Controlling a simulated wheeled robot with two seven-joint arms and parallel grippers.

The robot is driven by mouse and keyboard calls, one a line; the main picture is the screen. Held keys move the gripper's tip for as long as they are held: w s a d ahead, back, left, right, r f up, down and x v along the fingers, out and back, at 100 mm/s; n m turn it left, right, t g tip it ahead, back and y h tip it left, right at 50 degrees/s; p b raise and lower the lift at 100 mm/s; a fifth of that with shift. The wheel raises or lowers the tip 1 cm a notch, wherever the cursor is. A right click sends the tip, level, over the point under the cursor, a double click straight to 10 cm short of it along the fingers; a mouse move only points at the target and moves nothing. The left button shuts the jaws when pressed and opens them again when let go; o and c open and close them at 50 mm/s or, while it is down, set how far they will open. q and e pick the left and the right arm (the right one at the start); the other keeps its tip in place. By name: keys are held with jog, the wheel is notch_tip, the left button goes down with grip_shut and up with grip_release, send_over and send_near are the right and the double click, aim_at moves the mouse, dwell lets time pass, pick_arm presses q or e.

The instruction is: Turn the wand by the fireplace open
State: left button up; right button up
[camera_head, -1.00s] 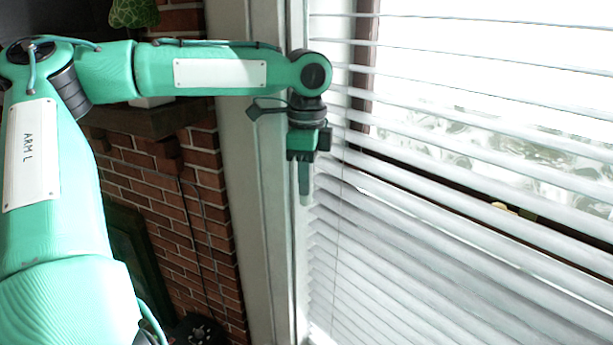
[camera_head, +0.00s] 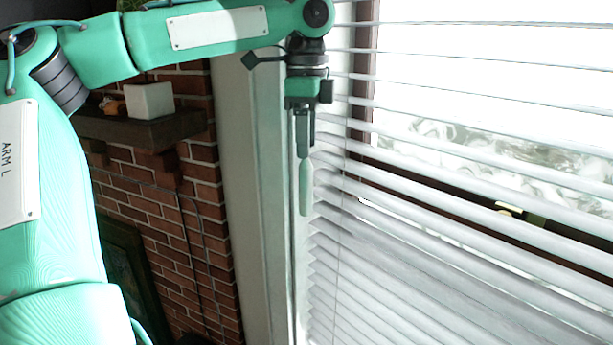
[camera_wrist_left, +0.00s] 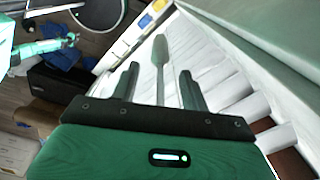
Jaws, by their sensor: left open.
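The wand (camera_head: 305,187) hangs upright at the left edge of the white blinds, its long pale grey-green handle showing below my left gripper (camera_head: 304,148) in the head view. In the left wrist view, the wand's handle (camera_wrist_left: 160,50) lies beyond the fingertips and its thin rod runs back between the two fingers. There my left gripper (camera_wrist_left: 158,80) is open, with a visible gap on each side of the rod. In the head view the rod's upper part is hidden behind the gripper and wrist. My right gripper is not in view.
The slatted blinds (camera_head: 440,265) cover the window just right of the gripper. A pale window frame (camera_head: 247,200) stands close on the left. Farther left are the brick fireplace (camera_head: 200,235) and its mantel (camera_head: 135,130), holding a white block (camera_head: 149,101).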

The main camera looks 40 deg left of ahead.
pick_arm(q)
jog(key=shift+r+b, duration=0.3)
jog(key=shift+r, duration=1.9)
jog(key=shift+f, duration=0.1)
